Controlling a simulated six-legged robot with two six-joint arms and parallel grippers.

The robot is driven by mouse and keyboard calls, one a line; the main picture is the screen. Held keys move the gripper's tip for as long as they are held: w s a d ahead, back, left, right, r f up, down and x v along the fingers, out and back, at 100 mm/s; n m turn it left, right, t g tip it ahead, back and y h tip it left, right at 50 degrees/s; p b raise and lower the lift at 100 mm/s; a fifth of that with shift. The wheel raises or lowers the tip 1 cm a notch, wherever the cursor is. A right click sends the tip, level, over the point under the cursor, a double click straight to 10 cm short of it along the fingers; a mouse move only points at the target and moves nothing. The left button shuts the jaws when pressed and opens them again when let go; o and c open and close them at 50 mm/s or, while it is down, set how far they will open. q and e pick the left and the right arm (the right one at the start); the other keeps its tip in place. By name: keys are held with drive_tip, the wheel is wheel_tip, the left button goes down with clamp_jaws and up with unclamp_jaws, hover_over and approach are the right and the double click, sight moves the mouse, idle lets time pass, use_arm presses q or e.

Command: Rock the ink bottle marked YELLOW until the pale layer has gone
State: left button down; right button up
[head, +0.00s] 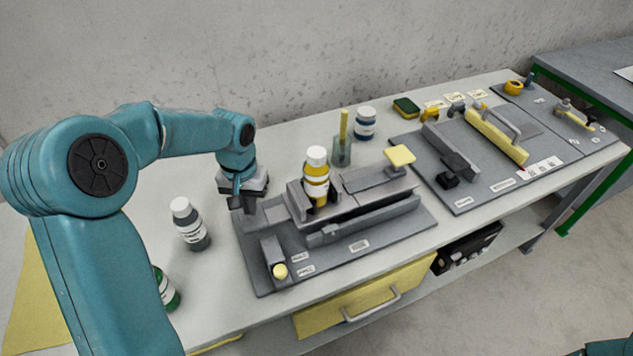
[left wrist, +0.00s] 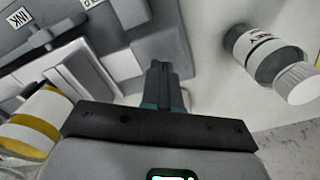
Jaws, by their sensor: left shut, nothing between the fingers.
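The yellow ink bottle (head: 316,180), with a white cap and a pale label band, stands upright in a grey cradle (head: 296,203) on the dark fixture board. Its label is too small to read, and I cannot tell a pale layer from the label. In the left wrist view its yellow and white side (left wrist: 32,125) shows at the left edge. My left gripper (head: 243,207) is shut and empty, pointing down over the board's left back corner, left of the bottle and apart from it. It also shows in the left wrist view (left wrist: 160,82). My right gripper is out of view.
A grey bottle (head: 190,224) and a green bottle (head: 165,288) stand to the left. A blue bottle (head: 365,123) and a glass (head: 341,152) stand behind. A yellow-topped part (head: 399,156) and a second fixture board (head: 465,205) lie to the right. Bare tabletop lies behind the left arm.

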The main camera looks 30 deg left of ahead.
sight(253, 220)
use_arm(q)
drive_tip(key=shift+f+b, duration=2.45)
drive_tip(key=shift+f, duration=0.6)
drive_tip(key=shift+r+p, duration=2.35)
drive_tip(key=shift+r, duration=0.75)
drive_tip(key=shift+f, duration=0.1)
drive_tip(key=shift+f+b, duration=2.65)
drive_tip(key=shift+f, duration=0.5)
drive_tip(key=shift+r+p, duration=2.5)
drive_tip(key=shift+r, duration=0.7)
wheel_tip(253, 220, up, 10)
drive_tip(key=p, duration=0.7)
drive_tip(key=shift+p, duration=0.35)
